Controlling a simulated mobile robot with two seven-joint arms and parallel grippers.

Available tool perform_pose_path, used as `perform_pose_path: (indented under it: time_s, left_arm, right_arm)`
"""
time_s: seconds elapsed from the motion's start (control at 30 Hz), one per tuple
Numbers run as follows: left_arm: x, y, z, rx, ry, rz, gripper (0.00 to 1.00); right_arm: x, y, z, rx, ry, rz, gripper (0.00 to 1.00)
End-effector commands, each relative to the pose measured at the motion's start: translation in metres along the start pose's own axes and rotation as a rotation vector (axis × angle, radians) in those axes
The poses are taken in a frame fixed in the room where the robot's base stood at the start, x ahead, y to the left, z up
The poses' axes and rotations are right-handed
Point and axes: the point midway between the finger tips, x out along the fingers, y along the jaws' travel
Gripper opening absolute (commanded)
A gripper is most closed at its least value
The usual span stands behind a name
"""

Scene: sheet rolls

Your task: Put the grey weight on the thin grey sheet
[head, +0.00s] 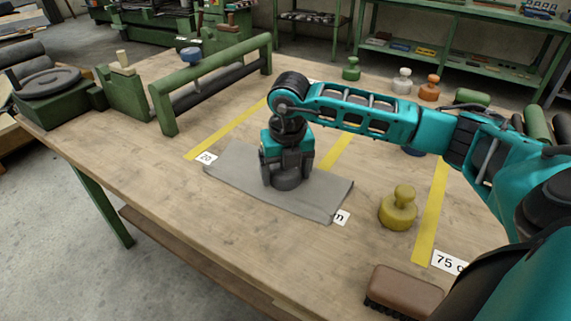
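The thin grey sheet (235,178) lies flat on the wooden table, across the yellow strips near the middle. The grey weight (288,184) is at the right-middle of the sheet, upright, its round base showing below my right gripper (287,167). The gripper points straight down, with its fingers around the weight's knob and apparently shut on it. The fingers hide the knob. The base looks to be on the sheet or just above it; I cannot tell if they touch. My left gripper is not in view.
A yellow weight (398,208) stands right of the sheet, and a brown brush (403,290) lies at the front edge. Green (351,69), white (402,81) and orange (429,88) weights stand at the back. A green roller frame (215,73) is at the left.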

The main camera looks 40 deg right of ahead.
Motion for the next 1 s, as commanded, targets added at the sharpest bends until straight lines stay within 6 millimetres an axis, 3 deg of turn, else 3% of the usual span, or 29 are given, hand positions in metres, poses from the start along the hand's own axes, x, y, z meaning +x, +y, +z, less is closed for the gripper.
perform_pose_path:
  time_s: [0.13,0.47,0.57,1.0]
  left_arm:
    - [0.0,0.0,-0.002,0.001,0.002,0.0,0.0]
    - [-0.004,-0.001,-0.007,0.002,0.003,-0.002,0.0]
    - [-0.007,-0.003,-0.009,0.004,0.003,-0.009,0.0]
    - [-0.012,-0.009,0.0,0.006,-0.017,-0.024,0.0]
  right_arm:
    - [-0.003,-0.001,0.002,0.001,-0.006,0.001,0.95]
    - [-0.013,-0.001,0.004,0.002,-0.011,0.002,0.95]
    - [-0.025,-0.001,0.006,0.002,-0.013,0.002,0.95]
    - [-0.117,-0.001,0.005,0.001,-0.015,0.004,0.95]
